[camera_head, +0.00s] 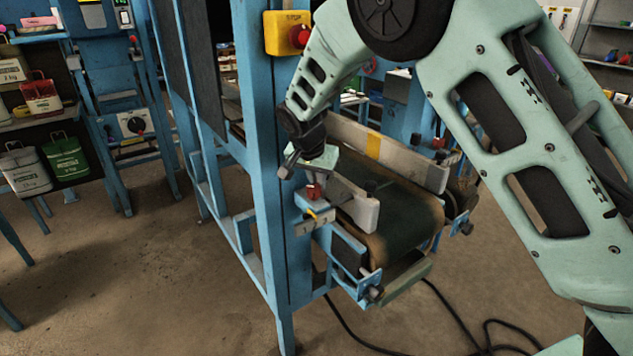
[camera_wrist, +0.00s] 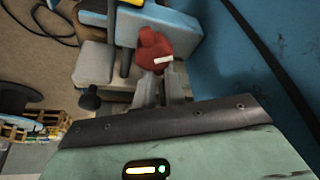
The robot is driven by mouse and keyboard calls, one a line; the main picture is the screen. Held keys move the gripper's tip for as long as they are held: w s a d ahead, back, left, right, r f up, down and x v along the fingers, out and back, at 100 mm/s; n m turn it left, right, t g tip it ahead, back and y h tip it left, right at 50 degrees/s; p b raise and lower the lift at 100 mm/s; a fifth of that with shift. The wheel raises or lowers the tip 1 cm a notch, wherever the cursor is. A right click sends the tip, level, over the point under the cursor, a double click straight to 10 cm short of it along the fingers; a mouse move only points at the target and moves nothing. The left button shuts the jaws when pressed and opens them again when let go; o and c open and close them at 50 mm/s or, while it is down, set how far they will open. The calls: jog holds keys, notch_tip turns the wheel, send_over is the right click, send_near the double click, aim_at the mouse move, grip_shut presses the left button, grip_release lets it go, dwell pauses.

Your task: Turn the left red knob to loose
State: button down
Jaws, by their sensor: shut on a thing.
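The red knob (camera_head: 314,191) sits on a small bracket on the blue machine frame, beside the near end of the conveyor. It also shows in the wrist view (camera_wrist: 154,47), with a white mark on its near side. My gripper (camera_wrist: 164,80) is at the knob, its two grey fingers close together and shut on its near part. In the head view my gripper (camera_head: 305,170) comes down on the knob from above, and its fingertips are partly hidden there. Below the knob is a pale plate (camera_head: 315,220) with a yellow and black mark.
The green conveyor belt (camera_head: 385,215) with grey side guides (camera_head: 360,205) lies right of the knob. A blue upright (camera_head: 268,170) stands close on the left. A yellow box with a red button (camera_head: 287,33) is above. Sacks (camera_head: 66,155) stand on shelves at left; black cables lie on the floor.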

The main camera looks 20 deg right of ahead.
jog(key=n, duration=0.2)
jog(key=n+y, duration=0.1)
jog(key=a+n+y, duration=0.1)
jog(key=n, duration=0.1)
jog(key=shift+s+a+f+n+t, duration=0.1)
jog(key=shift+s+f+n+t, duration=0.1)
jog(key=shift+f+n+t, duration=0.15)
jog(key=n+y+p, duration=0.1)
jog(key=n, duration=0.3)
jog(key=shift+a, duration=0.15)
jog(key=shift+a+n+y+p, duration=0.1)
jog(key=shift+n+y+p, duration=0.45)
jog(key=shift+n, duration=0.3)
jog(key=c, duration=1.2)
grip_release()
jog(key=shift+s, duration=0.1)
jog(key=shift+r, duration=0.1)
